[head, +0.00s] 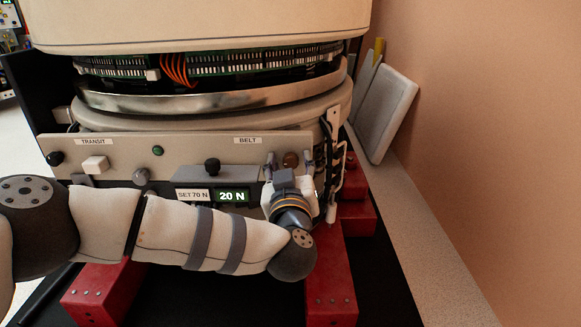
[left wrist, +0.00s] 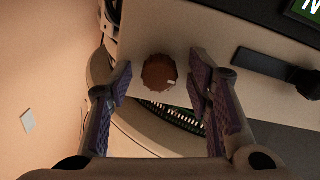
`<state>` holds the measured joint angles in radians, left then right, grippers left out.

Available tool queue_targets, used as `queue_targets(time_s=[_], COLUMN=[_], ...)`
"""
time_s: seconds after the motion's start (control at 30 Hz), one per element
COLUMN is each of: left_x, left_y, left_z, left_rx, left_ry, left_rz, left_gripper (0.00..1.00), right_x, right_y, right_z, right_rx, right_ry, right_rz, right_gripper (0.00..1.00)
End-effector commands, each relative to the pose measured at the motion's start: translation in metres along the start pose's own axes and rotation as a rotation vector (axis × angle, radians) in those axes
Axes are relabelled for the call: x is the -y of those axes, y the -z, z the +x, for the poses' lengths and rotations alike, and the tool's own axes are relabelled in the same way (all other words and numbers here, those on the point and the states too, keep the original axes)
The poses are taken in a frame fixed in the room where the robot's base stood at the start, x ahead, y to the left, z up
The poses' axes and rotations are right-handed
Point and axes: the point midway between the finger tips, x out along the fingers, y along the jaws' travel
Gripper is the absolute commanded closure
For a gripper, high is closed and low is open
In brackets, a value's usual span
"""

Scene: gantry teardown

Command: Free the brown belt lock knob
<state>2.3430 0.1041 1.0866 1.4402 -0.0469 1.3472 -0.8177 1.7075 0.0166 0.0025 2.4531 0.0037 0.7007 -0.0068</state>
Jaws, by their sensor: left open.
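The brown belt lock knob (head: 290,160) sits on the panel under the BELT label, at the panel's right end. In the left wrist view the knob (left wrist: 159,72) is round with a ridged edge and a small pale mark. My left gripper (head: 285,160) reaches up to the panel from below. In the left wrist view my left gripper (left wrist: 162,80) is open, with one purple-padded finger on each side of the knob. Gaps show between the pads and the knob. Whether the fingertips reach past its face is hard to tell. My right gripper is not in view.
The grey panel (head: 120,150) also carries a black knob (head: 212,166), a white block (head: 95,164) and a display (head: 231,196) reading 20 N beside a SET 70 N label. Black cables (head: 326,150) run close to the right of the knob. Red feet (head: 330,280) stand below.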

Motion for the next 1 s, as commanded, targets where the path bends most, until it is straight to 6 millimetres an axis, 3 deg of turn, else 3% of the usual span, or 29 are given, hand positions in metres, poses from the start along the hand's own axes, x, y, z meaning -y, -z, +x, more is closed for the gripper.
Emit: queue_targets(time_s=[0.03,0.23,0.63,1.0], left_x=[0.0,0.0,0.0,-0.001], left_y=[0.0,0.0,0.001,0.002], left_z=[0.0,0.0,-0.001,-0.001], left_rx=[0.0,0.0,-0.001,-0.001], left_ry=[0.0,0.0,0.0,-0.002], left_rz=[0.0,0.0,-0.054,-0.343], left_gripper=[0.54,0.99,1.0,1.0], right_x=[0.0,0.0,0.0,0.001], right_y=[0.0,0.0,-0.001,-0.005], right_z=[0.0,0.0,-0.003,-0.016], right_rx=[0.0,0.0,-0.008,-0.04], right_ry=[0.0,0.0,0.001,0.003], right_rz=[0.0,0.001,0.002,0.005], right_gripper=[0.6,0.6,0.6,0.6])
